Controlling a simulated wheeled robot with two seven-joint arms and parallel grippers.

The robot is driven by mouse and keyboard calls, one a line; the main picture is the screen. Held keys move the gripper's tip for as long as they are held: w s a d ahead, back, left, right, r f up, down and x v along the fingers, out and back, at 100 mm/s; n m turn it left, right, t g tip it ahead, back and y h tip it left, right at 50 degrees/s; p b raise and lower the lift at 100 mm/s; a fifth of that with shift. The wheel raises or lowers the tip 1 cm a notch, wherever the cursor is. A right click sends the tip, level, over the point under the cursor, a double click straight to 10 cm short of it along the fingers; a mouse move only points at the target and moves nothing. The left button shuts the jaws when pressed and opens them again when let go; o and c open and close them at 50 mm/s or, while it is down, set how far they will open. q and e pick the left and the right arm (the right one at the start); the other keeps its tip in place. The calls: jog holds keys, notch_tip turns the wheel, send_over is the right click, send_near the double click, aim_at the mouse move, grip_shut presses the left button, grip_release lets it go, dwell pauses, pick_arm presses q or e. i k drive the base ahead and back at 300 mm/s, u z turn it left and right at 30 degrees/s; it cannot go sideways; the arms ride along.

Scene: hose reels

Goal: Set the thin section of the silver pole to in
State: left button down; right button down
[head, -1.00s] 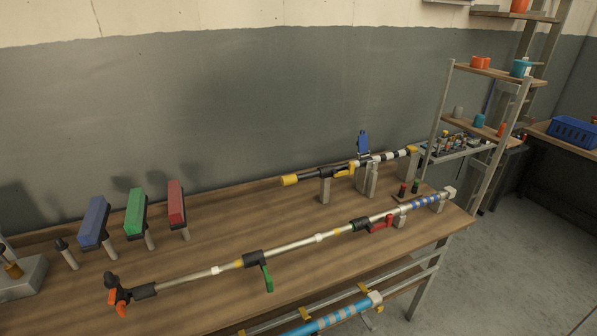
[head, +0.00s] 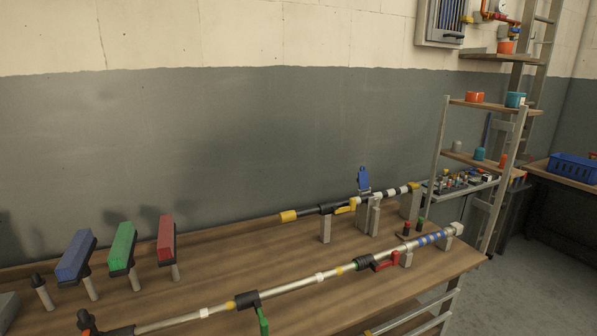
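The long silver pole (head: 289,286) lies across the wooden workbench, from the lower left to a support block at the right end. Its left end has a black and orange handle (head: 92,325), partly cut off by the lower edge. A black clamp with a green lever (head: 263,321) sits left of its middle, the lever hanging down. A black clamp with a red lever (head: 386,262) sits farther right, and blue bands (head: 431,239) mark the pole near its right end. Neither of my grippers is in view.
A shorter black, white and yellow pole (head: 335,207) rests on grey blocks behind. Blue (head: 76,255), green (head: 123,246) and red (head: 167,238) blocks stand on pegs at left. A metal shelf (head: 441,140) stands past the bench's right end. Bare bench (head: 235,259) lies between.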

aim_at(132, 330)
jog(key=z, duration=1.1)
jog(key=k, duration=1.05)
jog(key=u, duration=0.65)
